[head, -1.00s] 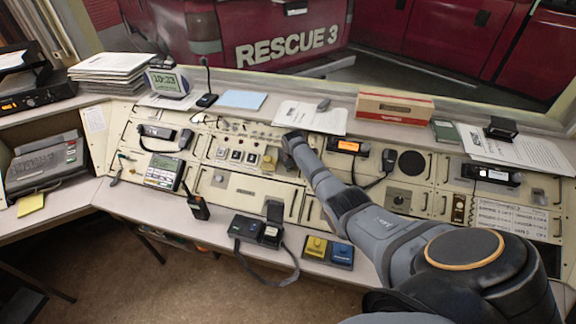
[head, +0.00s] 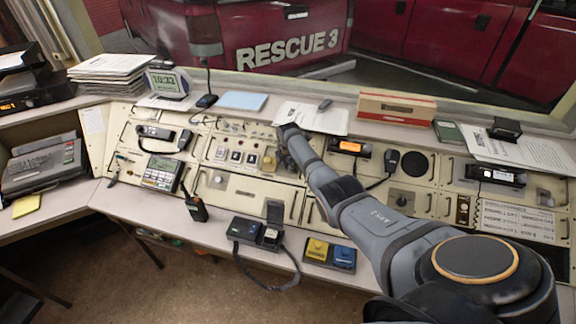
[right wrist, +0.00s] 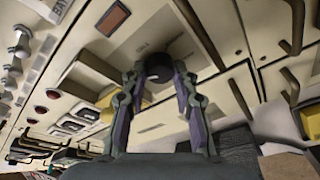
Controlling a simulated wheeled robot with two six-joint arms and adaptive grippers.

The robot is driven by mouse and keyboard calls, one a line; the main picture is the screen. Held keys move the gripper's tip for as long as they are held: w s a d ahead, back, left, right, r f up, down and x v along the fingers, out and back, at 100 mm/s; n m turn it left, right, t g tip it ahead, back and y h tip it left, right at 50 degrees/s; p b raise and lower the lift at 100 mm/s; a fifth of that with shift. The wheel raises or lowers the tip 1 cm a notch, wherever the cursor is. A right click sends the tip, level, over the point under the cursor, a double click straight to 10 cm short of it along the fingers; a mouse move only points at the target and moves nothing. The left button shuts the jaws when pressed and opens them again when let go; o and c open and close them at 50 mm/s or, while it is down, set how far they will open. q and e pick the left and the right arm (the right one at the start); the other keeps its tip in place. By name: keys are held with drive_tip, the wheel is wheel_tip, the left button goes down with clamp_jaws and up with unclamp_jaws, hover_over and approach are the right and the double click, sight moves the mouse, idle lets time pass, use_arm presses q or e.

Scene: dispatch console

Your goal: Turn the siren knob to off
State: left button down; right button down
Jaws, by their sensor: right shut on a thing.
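The siren knob (right wrist: 158,66) is a dark round knob on a cream panel in the right wrist view. My right gripper (right wrist: 160,76) has its two fingers on either side of this knob and is shut on it. I cannot read where the knob points. In the head view, my right gripper (head: 284,160) is at the middle of the console, small and partly covered by my own arm. The knob is hidden there. My left gripper is not in view.
A radio with an orange display (head: 348,146) and a hand microphone (head: 390,160) are to the right of my arm. Black (head: 257,231) and yellow-blue (head: 330,253) units stand at the front edge.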

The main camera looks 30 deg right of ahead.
idle(0.3)
drive_tip(key=c, duration=1)
unclamp_jaws()
drive_tip(key=shift+c, duration=0.2)
drive_tip(key=shift+r, duration=0.1)
drive_tip(key=v, duration=1.1)
drive_tip(key=shift+r, duration=0.35)
drive_tip(key=shift+a, duration=0.1)
